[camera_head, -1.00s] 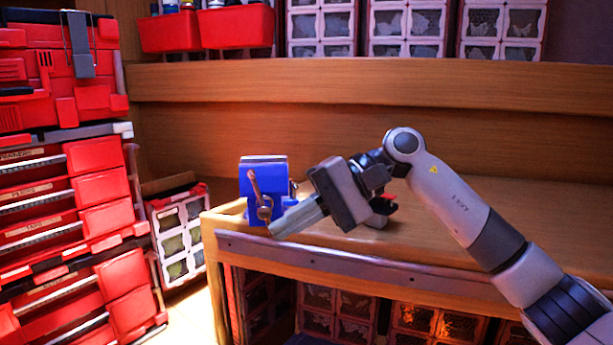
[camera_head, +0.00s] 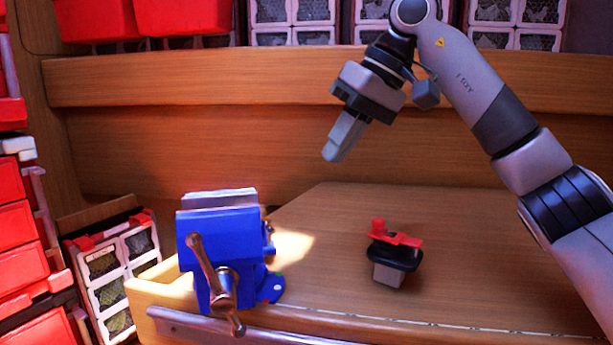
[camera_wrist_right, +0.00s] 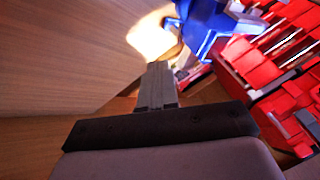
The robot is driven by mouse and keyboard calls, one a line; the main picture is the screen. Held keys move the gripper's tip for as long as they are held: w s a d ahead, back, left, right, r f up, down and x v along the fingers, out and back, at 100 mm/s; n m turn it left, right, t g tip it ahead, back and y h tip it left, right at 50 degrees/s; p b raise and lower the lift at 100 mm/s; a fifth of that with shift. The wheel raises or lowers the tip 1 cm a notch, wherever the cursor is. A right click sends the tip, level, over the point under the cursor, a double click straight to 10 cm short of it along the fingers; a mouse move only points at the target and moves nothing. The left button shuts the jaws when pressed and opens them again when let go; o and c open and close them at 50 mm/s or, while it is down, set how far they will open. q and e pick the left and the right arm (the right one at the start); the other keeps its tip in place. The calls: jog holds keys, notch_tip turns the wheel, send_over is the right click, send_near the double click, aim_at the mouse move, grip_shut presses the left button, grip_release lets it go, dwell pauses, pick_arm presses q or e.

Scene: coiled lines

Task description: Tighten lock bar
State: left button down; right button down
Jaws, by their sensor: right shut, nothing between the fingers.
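A blue vise (camera_head: 222,250) stands at the left front corner of the wooden bench. Its lock bar (camera_head: 212,280), a brown-metal bar with rounded ends, runs at a tilt through the screw head on the front face. My right gripper (camera_head: 334,154) is raised above the bench, up and to the right of the vise and apart from it. Its fingers are shut with nothing between them. In the right wrist view the shut fingers (camera_wrist_right: 157,72) point toward the blue vise (camera_wrist_right: 207,25), which is cut off by the top edge. My left gripper is not in view.
A small black and red object with a grey block under it (camera_head: 393,255) sits on the bench (camera_head: 480,240) right of the vise. Red drawers (camera_head: 22,235) and a bin rack (camera_head: 112,268) stand at the left. Red bins (camera_head: 182,16) hang at the back.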

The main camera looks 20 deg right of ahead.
send_near(266, 232)
notch_tip(266, 232, down, 3)
jog(key=w+d, duration=0.1)
jog(key=d, duration=0.2)
jog(key=a, duration=0.1)
jog(key=a+f, duration=0.1)
jog(key=a+b, duration=0.1)
jog(key=shift+a+f, duration=0.1)
jog(key=shift+f, duration=0.2)
jog(key=shift+a+f, duration=0.2)
jog(key=shift+a, duration=0.25)
jog(key=shift+s, duration=0.1)
jog(key=shift+a, duration=0.1)
